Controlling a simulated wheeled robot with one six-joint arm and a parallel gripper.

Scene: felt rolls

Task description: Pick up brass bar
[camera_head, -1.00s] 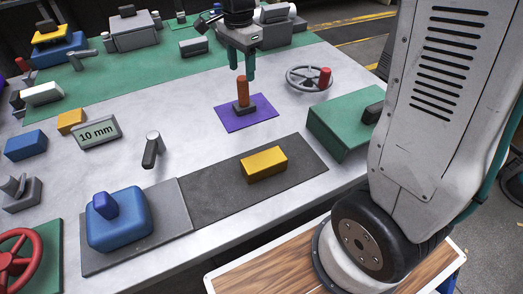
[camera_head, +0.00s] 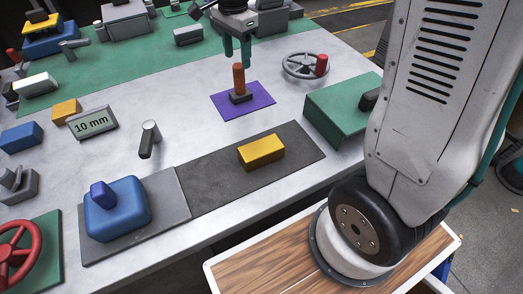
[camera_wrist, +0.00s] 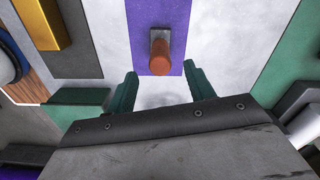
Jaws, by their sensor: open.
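The brass bar (camera_head: 261,151) is a yellow-gold block lying flat on a dark grey mat (camera_head: 212,182) near the table's front edge. It also shows at the upper left of the wrist view (camera_wrist: 44,22), partly cut off by the frame. My gripper (camera_head: 237,57) is open and empty above the table, behind the bar and apart from it. Its two green fingers (camera_wrist: 160,80) stand apart in the wrist view. An orange-handled piece (camera_head: 239,80) stands upright on a purple mat near my fingers.
A green box (camera_head: 345,108) stands right of the dark mat. A grey handwheel (camera_head: 305,64) with a red knob is behind it. A blue block (camera_head: 118,212) sits on a grey plate to the left. White tabletop between the mats is mostly clear.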

